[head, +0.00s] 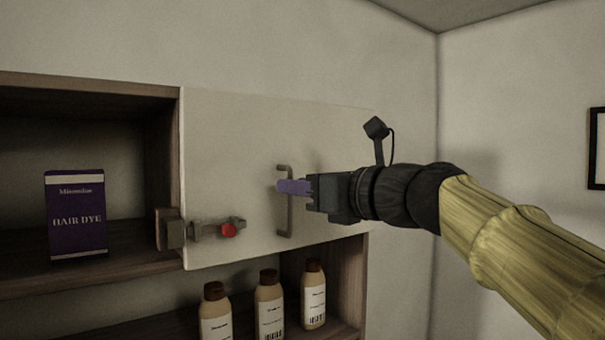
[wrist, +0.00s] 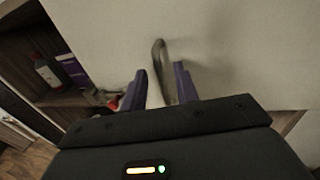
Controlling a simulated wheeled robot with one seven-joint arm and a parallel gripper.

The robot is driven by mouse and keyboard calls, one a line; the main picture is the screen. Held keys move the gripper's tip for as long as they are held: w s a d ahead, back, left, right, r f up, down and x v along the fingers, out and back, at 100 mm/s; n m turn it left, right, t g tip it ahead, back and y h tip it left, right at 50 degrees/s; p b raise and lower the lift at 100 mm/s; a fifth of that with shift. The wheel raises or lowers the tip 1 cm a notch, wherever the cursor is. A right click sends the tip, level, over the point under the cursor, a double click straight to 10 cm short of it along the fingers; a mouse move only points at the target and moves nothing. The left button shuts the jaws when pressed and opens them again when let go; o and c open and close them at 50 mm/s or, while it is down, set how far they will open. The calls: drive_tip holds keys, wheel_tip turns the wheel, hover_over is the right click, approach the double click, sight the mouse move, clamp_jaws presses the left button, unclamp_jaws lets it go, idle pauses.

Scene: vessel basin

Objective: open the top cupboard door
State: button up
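The top cupboard door (head: 232,150) is a pale flat panel and looks closed. A grey vertical bar handle (head: 285,222) stands on its right part; it also shows in the wrist view (wrist: 158,55). My gripper (head: 291,187) is at the handle, with purple fingers. In the wrist view my gripper (wrist: 160,85) has its fingers apart, with the handle between them and a gap showing. A sliding latch (head: 205,231) with a red knob (head: 228,230) sits at the door's lower left, reaching toward a block (head: 170,229) on the cupboard frame. Whether the bolt is engaged is unclear.
An open compartment on the left holds a purple hair dye box (head: 76,214). Several bottles (head: 270,305) stand on the shelf below the door. A wall (head: 500,120) closes off the right side. The space in front of the door's upper left is clear.

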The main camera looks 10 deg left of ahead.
drive_tip(key=shift+w+a, duration=0.25)
drive_tip(key=shift+a, duration=0.25)
drive_tip(key=shift+c, duration=0.2)
clamp_jaws()
drive_tip(key=shift+s+d, duration=0.1)
drive_tip(key=shift+d, duration=0.1)
